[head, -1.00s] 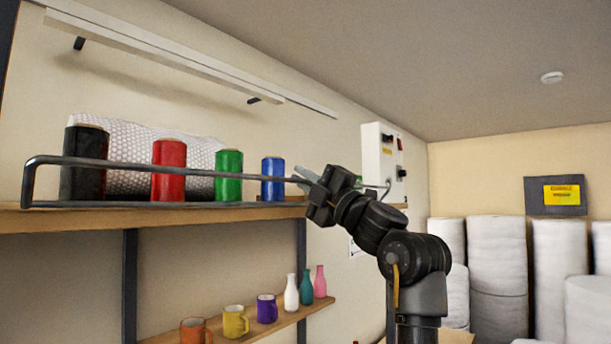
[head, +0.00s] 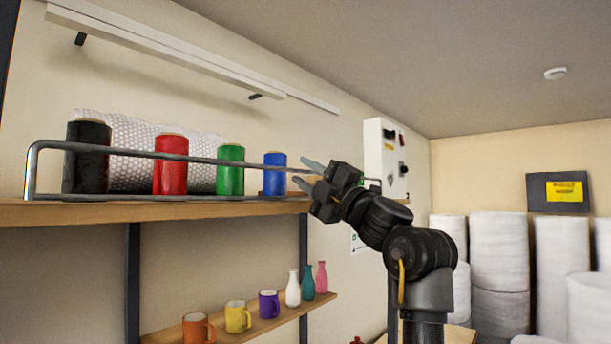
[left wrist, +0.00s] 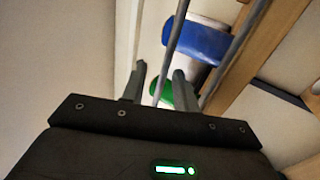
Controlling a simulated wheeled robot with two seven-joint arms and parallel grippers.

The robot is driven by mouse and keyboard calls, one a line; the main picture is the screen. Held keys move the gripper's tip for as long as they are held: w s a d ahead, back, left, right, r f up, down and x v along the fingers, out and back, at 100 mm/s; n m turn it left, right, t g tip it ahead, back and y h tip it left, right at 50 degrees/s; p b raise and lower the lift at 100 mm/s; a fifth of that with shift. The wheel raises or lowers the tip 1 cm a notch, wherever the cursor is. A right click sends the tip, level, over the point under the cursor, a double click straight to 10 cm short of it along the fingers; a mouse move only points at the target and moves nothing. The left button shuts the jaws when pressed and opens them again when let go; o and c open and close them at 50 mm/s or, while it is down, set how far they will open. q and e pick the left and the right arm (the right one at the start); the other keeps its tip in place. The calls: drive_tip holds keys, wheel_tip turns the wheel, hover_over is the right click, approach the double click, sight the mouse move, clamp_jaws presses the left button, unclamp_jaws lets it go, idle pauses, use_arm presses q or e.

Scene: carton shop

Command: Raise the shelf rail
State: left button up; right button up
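The shelf rail (head: 120,151) is a grey metal bar with a bent left end. It stands upright along the front of the upper wooden shelf (head: 90,212), its top bar crossing in front of the spools. My left gripper (head: 306,174) is at the right end of the rail with its fingers spread. In the left wrist view the fingers (left wrist: 157,88) stand apart, with a thin grey bar (left wrist: 174,50) passing between them, not clamped. My right gripper is in neither view.
Black (head: 86,158), red (head: 170,165), green (head: 230,170) and blue (head: 274,174) spools stand behind the rail, before a bubble-wrap roll (head: 130,130). A lower shelf (head: 255,325) holds mugs and bottles. A white control box (head: 385,155) hangs beyond my gripper.

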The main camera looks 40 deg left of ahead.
use_arm(q)
drive_tip(key=b+v, duration=0.4)
drive_tip(key=v, duration=0.6)
drive_tip(key=shift+b, duration=0.35)
drive_tip(key=shift+d, duration=0.2)
drive_tip(key=shift+w, duration=0.2)
